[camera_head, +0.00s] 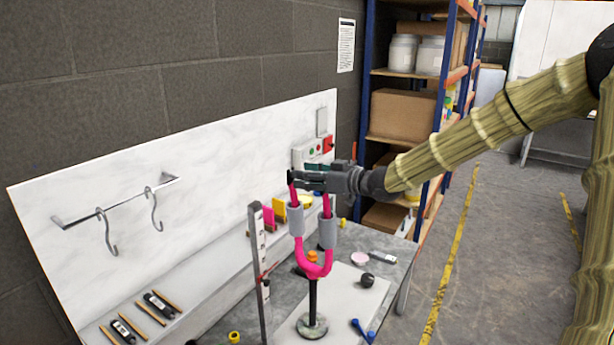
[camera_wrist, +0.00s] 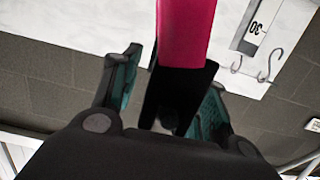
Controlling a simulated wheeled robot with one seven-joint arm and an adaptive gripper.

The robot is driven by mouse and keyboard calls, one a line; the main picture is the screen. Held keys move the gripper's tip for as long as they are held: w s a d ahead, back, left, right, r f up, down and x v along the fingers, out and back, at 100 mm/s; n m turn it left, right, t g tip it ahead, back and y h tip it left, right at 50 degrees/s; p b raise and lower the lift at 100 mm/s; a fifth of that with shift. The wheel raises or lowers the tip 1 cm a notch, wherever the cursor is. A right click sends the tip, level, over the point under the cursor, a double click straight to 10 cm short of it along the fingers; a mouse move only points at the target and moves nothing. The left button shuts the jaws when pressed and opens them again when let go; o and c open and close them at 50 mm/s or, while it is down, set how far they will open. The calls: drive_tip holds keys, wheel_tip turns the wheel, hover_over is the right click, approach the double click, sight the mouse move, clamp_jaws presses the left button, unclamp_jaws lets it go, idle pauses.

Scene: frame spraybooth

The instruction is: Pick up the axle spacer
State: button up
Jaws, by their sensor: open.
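A bright pink fork (camera_head: 313,268) with grey sleeves on its two legs stands upright on a post, legs pointing up. My gripper (camera_head: 300,181) is at the top of the legs, its fingers pointing left. In the wrist view, my gripper (camera_wrist: 168,95) is open, with green-lined fingers apart. A black piece (camera_wrist: 178,92) shows between them, with a pink leg (camera_wrist: 185,32) behind or above it. I cannot tell whether this black piece is the axle spacer, or whether either finger touches it. No other thing is clearly the axle spacer.
A tall upright scale (camera_head: 259,270) stands left of the fork. The grey bench holds a white mat (camera_head: 350,292), a black knob (camera_head: 367,280), a pink disc (camera_head: 359,258) and blue tools (camera_head: 362,330). A white back panel with a hook rail (camera_head: 120,200) is behind. Shelves (camera_head: 403,105) stand beyond.

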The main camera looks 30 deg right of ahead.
clamp_jaws()
drive_tip(key=shift+r, duration=0.1)
idle(0.4)
drive_tip(key=shift+w+r+b, duration=0.1)
drive_tip(key=shift+r+b, duration=0.4)
wheel_tip(320, 180, up, 2)
drive_tip(key=shift+r+b, duration=0.15)
drive_tip(key=shift+b, duration=0.45)
drive_tip(key=s+r, duration=0.1)
drive_tip(key=s, duration=1.5)
drive_tip(key=shift+r+p, duration=0.25)
drive_tip(key=shift+p, duration=0.05)
drive_tip(key=shift+s+a, duration=0.1)
drive_tip(key=shift+a, duration=0.05)
